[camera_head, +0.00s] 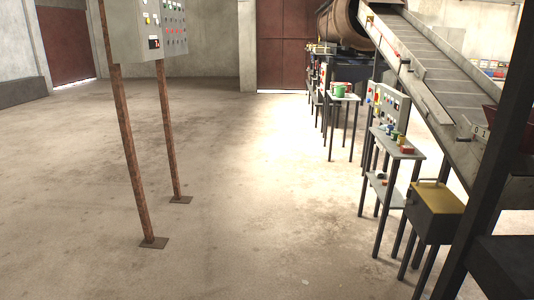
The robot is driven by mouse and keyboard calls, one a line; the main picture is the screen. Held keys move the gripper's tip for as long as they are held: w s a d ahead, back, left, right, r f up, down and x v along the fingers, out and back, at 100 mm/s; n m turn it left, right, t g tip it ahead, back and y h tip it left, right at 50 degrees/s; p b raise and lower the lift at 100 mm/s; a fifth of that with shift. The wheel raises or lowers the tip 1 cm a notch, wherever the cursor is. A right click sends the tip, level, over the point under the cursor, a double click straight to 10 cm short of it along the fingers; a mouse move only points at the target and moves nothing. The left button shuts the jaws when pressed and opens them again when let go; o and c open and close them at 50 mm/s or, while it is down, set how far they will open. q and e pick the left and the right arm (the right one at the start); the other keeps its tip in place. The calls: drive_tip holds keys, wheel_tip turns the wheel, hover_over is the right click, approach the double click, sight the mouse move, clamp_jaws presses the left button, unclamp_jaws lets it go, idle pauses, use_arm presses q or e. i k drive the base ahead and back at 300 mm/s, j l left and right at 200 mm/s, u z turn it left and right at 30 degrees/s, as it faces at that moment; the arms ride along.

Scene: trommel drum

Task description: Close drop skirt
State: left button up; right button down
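The trommel drum (343,24), a rusty brown cylinder, shows at the upper right at the back, partly cut off by the top edge. A drop skirt cannot be made out for certain in this view; the area below the drum is small and crowded. Neither of my grippers is in the head view.
An inclined conveyor (440,75) runs down at the right. Small stands (400,145) with control boxes and a yellow-topped box (437,197) line its near side. A grey control panel (148,30) stands on rusty posts (128,165) at left. The middle floor (240,170) is clear.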

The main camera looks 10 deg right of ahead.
sight(442, 118)
drive_tip(key=i+z, duration=0.3)
drive_tip(key=i, duration=0.4)
drive_tip(key=i+z, duration=0.3)
drive_tip(key=i, duration=0.4)
drive_tip(key=i+l+z, duration=0.1)
drive_tip(key=i+z, duration=0.2)
drive_tip(key=i, duration=1.15)
drive_tip(key=i+l+u, duration=0.2)
drive_tip(key=i+l, duration=0.4)
drive_tip(key=i, duration=0.1)
